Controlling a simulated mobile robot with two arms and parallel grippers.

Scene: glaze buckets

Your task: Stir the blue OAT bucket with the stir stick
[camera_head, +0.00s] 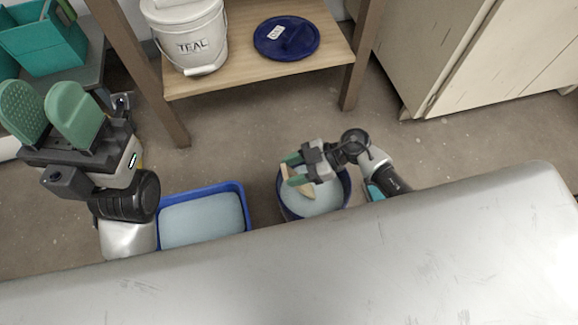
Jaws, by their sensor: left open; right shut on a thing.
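The blue bucket (343,196) stands on the floor right of centre, filled with pale blue glaze. No OAT label shows on the part of it in view. My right gripper (293,171) is over the bucket, shut on the wooden stir stick (299,182). The stick slants down at the bucket's left side; how deep its lower end reaches is hard to tell. My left gripper (48,114) is at the far left, open and empty, with its green fingers pointing up and away from the bucket.
A blue rectangular tub (240,187) of pale liquid stands left of the bucket. A wooden shelf (240,77) holds a white TEAL bucket (190,40) and a blue lid (270,47). A teal crate (50,50) is at upper left, a cabinet (450,60) at upper right. My grey body fills the foreground.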

